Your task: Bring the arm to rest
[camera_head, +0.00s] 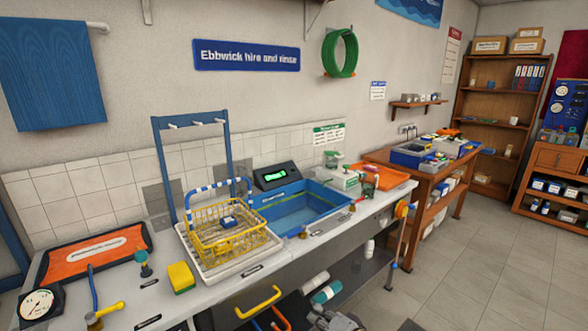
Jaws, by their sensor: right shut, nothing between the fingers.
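My right gripper (336,321) shows only in part at the bottom edge of the head view, grey and dark, low in front of the bench (232,293). It is shut, with nothing seen in it. It is apart from the things on the bench top. The rest of the right arm is out of the picture. My left gripper is not in view.
The bench top holds a yellow wire basket (213,240) on a white tray, a blue basin (328,218), a yellow sponge (181,276), an orange mat (98,254) and a pressure gauge (38,304). A yellow handle (258,303) juts from the bench front. Floor at right is clear.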

